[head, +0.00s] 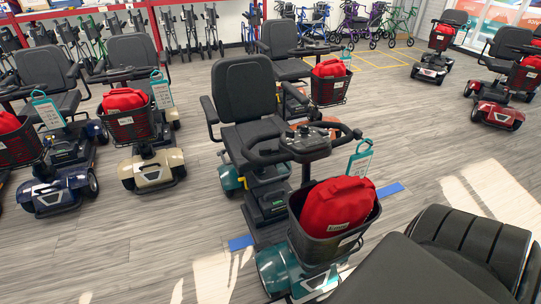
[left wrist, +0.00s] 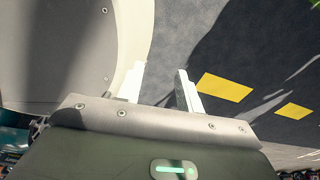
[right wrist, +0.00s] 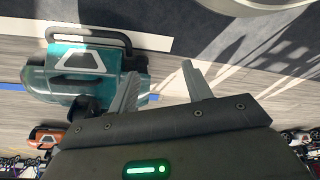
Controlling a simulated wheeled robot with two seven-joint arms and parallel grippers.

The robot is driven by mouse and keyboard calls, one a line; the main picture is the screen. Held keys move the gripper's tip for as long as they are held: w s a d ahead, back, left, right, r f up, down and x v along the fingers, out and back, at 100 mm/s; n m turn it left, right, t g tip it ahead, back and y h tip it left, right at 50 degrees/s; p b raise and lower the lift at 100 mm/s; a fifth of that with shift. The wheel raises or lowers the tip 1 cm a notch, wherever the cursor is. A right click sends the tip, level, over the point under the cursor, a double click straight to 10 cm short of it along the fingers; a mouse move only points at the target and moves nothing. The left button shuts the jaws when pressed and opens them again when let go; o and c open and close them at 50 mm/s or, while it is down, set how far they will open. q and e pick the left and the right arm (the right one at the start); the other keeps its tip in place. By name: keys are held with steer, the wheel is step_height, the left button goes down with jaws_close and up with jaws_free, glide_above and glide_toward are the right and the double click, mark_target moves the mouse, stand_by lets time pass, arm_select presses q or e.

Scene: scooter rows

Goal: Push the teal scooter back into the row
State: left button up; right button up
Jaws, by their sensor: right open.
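The teal scooter (head: 287,268) stands in the front middle of the head view, its nose towards me. It has a black seat, a handlebar, a teal tag and a front basket holding a red bag. It stands forward of the other scooters, with blue floor tape (head: 389,189) on both sides. In the right wrist view, its teal front (right wrist: 85,75) and dark bumper bar show left of my right gripper (right wrist: 160,82), which is open and empty. My left gripper (left wrist: 160,88) is open and empty above the floor. Neither gripper can be made out in the head view.
A beige scooter (head: 153,171) and a blue scooter (head: 58,183) stand at left. Another scooter with a red bag stands close behind the teal one. Red scooters (head: 496,113) stand at far right. Yellow marks (left wrist: 224,87) lie on the floor. Floor right of the teal scooter is clear.

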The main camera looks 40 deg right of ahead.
mark_target(271, 157)
steer(key=w+d+r+m+t+p, duration=0.1)
steer(key=w+r, duration=0.3)
steer(key=r, duration=0.5)
steer(key=w+r+m+t+p, duration=0.1)
steer(key=w+r+m+t, duration=0.1)
steer(key=w+r, duration=0.5)
steer(key=w+d+r+m+t+p, duration=0.1)
steer(key=w+r, duration=0.1)
steer(key=r, duration=0.8)
steer(key=w+d+r+m+t+h, duration=0.6)
steer(key=w+d+r+m+t, duration=0.5)
steer(key=w+d+r+m, duration=0.65)
arm_select(q)
steer(key=r, duration=0.2)
steer(key=r+p, duration=0.1)
steer(key=w+d+r+p, duration=0.1)
steer(key=r, duration=0.1)
steer(key=shift+w+d+r, duration=0.1)
steer(key=shift+r, duration=0.25)
arm_select(e)
steer(key=shift+m, duration=0.55)
steer(key=x, duration=0.2)
steer(key=a+x, duration=0.1)
steer(key=x, duration=0.5)
steer(key=shift+w+a+f, duration=0.35)
steer(key=shift+w+f, duration=0.05)
steer(key=shift+w, duration=0.1)
